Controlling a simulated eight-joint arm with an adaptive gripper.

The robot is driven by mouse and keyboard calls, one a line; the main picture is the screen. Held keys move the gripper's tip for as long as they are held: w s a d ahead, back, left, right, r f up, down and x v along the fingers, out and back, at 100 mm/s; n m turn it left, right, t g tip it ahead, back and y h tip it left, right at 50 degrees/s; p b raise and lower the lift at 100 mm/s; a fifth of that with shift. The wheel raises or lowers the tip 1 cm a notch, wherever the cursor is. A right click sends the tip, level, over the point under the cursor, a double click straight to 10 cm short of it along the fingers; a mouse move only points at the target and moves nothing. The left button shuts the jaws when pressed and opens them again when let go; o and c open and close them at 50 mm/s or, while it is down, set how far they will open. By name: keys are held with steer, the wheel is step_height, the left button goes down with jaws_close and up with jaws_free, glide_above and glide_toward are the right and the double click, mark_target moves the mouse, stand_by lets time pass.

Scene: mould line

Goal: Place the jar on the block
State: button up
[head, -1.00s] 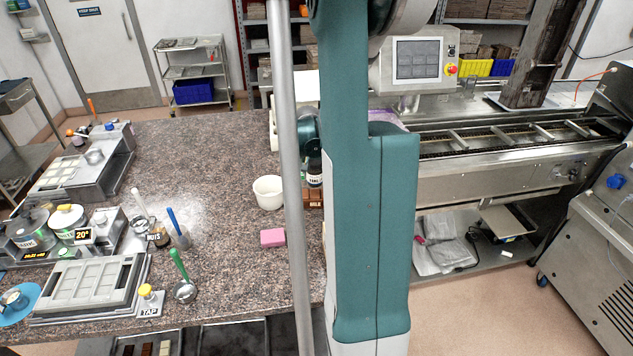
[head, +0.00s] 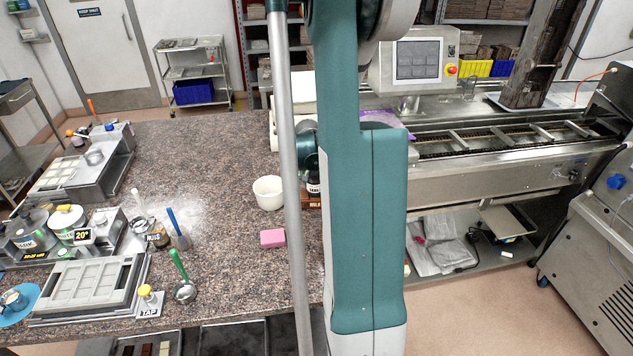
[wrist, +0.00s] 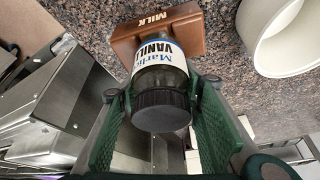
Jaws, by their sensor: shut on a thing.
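The jar (wrist: 160,72) has a black lid and a white and blue label reading VANILLA. My gripper (wrist: 160,92) is shut on it, one green-padded finger on each side. The block (wrist: 158,34) is brown, marked MILK, and lies on the counter. In the wrist view the jar's far end overlaps the block's near edge; I cannot tell whether they touch. In the head view the jar (head: 313,187) shows just above the block (head: 312,202), both partly hidden by my arm.
A white cup (head: 268,193) stands close left of the block. A pink block (head: 272,238) lies nearer on the speckled counter (head: 225,270). A steel machine with a conveyor (head: 480,180) stands to the right. The counter left of the cup is mostly clear.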

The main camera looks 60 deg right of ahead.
mark_target(313, 175)
steer(key=shift+f, duration=0.2)
steer(key=o, duration=1)
steer(key=shift+r, duration=0.3)
steer(key=shift+v, duration=5.9)
steer(key=shift+s+a, duration=0.1)
steer(key=shift+a, duration=0.05)
